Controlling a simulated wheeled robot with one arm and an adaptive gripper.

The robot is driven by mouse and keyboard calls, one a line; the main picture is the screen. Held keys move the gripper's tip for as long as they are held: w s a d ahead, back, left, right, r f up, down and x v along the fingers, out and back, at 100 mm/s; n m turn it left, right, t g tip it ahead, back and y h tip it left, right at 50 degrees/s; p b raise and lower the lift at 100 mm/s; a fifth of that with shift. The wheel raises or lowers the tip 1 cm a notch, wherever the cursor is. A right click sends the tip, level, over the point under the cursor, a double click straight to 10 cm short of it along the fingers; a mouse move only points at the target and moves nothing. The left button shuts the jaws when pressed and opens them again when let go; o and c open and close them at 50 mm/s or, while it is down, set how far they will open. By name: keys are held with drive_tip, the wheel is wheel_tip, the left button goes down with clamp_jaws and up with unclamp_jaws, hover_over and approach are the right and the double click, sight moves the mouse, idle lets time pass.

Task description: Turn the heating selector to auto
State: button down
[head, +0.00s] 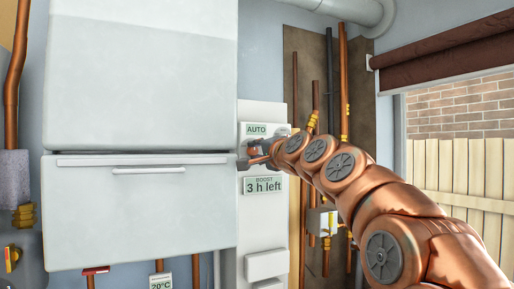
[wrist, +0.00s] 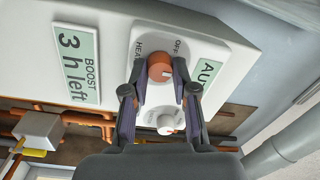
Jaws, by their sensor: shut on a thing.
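The heating selector is a round copper-coloured knob (wrist: 160,67) on a white control plate, with a pale mark on its face. Printed words beside it read "HEA…", partly hidden, and "OFF". My gripper (wrist: 161,78) is shut on this knob, one finger on each side. In the head view my gripper (head: 250,158) reaches the panel from the right, just under a display (head: 257,129) reading "AUTO". In the wrist view that display (wrist: 207,75) is partly hidden by a finger. The knob's exact pointing is hard to read.
A second, white knob (wrist: 166,122) sits close by, between my fingers' lower parts. A display (head: 264,186) reads "BOOST 3 h left". A large white cabinet (head: 140,210) stands left of the panel. Copper pipes (head: 343,80) run up the wall at right.

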idle(0.5)
drive_tip(key=c, duration=0.9)
unclamp_jaws()
drive_tip(key=shift+s+d, duration=0.3)
drive_tip(key=shift+s, duration=0.3)
drive_tip(key=v, duration=1)
drive_tip(key=shift+s+d, duration=0.2)
drive_tip(key=shift+s, duration=0.1)
drive_tip(key=shift+f, duration=0.15)
drive_tip(key=shift+f, duration=0.1)
